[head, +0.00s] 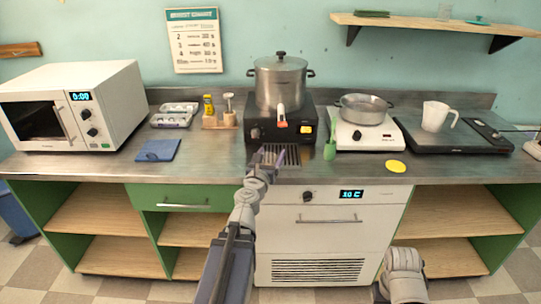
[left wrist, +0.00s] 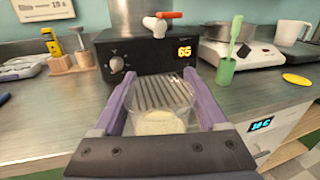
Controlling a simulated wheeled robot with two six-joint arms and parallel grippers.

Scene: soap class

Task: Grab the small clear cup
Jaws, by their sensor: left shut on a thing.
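The small clear cup (left wrist: 160,102) sits between the purple fingers of my left gripper (left wrist: 158,82) in the left wrist view. The gripper is shut on its sides. Something pale shows at the cup's bottom. In the head view my left gripper (head: 268,158) is at the counter's front edge, at the slotted drip grate before the black heater; the cup is too small to make out there. The grate (left wrist: 160,92) shows behind and through the cup. Part of my right arm shows at the bottom right of the head view; its gripper is not seen.
A steel pot (head: 280,82) with an orange-handled tap stands on the black heater (head: 262,131) just beyond the gripper. A green holder (head: 330,151) with a spatula and a yellow disc (head: 396,167) are to the right. A blue cloth (head: 158,151) lies left; the counter between is clear.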

